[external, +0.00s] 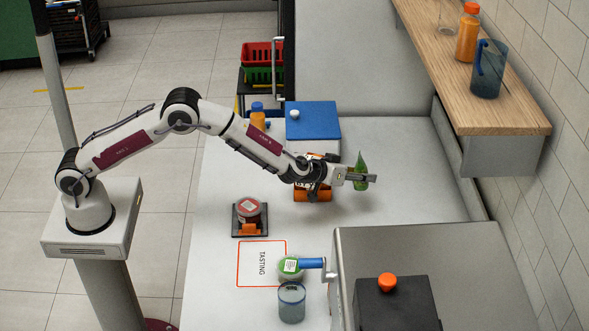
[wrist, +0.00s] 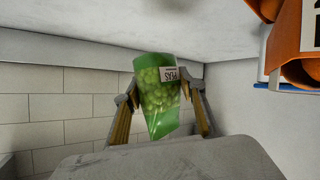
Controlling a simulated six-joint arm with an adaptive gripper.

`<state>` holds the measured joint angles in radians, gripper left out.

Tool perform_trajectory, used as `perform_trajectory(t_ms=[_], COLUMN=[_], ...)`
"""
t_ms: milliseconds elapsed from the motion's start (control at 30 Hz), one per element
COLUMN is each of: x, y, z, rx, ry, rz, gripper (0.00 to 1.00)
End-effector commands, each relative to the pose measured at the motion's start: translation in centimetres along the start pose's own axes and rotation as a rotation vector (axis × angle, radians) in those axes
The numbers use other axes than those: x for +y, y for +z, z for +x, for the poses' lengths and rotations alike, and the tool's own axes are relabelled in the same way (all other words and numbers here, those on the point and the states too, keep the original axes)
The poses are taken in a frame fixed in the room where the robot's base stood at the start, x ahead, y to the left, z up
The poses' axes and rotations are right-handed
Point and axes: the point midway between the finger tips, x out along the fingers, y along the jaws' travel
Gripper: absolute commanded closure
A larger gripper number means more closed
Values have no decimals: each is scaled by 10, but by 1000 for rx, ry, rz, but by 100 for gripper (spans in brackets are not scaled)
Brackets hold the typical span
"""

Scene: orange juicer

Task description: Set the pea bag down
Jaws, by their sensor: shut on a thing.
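A green pea bag (wrist: 158,95) with a white PEAS label is between the fingers of my gripper (wrist: 160,105) in the wrist view. In the external view the pea bag (external: 361,172) hangs upright at the end of my gripper (external: 358,177), over the light worktop (external: 395,205). My gripper is shut on the bag. I cannot tell from these views how far the bag's lower end is from the worktop.
An orange device (external: 312,194) stands beside my wrist, near a blue-lidded box (external: 313,122). A grey machine (external: 440,250) fills the front right. A wooden shelf (external: 480,95) overhangs the back right. The worktop right of my gripper is clear.

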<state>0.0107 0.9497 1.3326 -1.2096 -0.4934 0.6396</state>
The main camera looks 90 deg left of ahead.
Motion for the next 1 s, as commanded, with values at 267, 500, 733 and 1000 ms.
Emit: perform_trajectory(t_ms=[267,500,733,1000], x=[30,66,82,72], y=[3,27,57,82], z=[-16,-55,-98,-133], rx=[-5,-18,-24,-23], ry=[19,61,92,96], rz=[46,111,169,218], gripper=[85,85,85,85])
